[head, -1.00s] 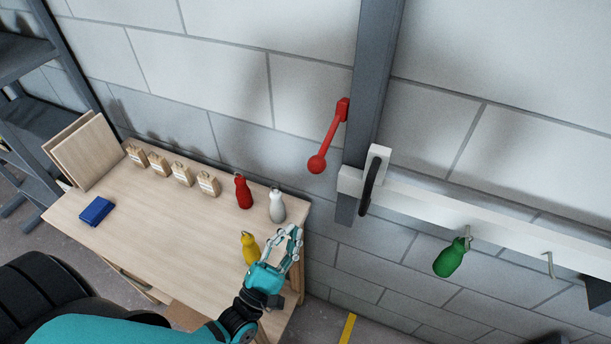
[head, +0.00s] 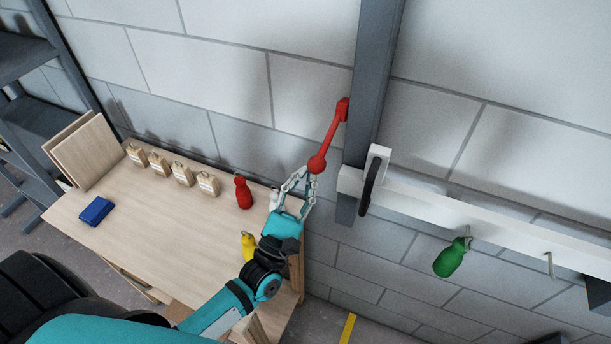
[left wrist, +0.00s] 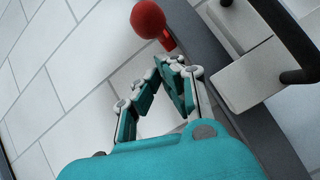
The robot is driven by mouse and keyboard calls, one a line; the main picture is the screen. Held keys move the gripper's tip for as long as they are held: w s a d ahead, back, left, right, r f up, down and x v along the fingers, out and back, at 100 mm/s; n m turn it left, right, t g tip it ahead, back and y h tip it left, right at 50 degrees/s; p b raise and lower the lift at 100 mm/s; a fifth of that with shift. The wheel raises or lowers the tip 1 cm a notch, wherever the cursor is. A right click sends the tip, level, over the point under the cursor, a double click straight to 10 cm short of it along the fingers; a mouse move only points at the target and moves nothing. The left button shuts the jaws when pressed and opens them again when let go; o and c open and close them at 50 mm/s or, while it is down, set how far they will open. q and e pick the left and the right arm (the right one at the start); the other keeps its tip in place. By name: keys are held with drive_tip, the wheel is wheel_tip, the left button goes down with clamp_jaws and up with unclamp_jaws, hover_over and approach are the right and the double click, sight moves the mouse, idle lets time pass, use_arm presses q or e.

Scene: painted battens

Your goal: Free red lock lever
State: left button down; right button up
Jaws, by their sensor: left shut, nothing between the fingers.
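The red lock lever (head: 328,138) is mounted on the dark grey post (head: 372,90) and hangs down to the left, ending in a round red knob. My left gripper (head: 308,178) is just below the knob in the head view, with its fingers pointing up. Its fingers are shut and empty. In the left wrist view the red knob (left wrist: 148,19) shows at the top, beyond the closed fingertips (left wrist: 172,62). I cannot tell whether the fingertips touch the knob. My right gripper is not in view.
A white batten (head: 480,216) with a black handle (head: 369,186) runs right from the post, and a green bottle-shaped weight (head: 450,259) hangs from it. The wooden table (head: 130,232) holds red (head: 243,192) and yellow (head: 248,245) weights, several tan blocks and a blue item (head: 96,210).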

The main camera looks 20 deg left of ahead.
use_arm(q)
drive_tip(key=shift+s+d+r, duration=0.15)
drive_tip(key=shift+s+r, duration=0.1)
drive_tip(key=shift+r, duration=0.25)
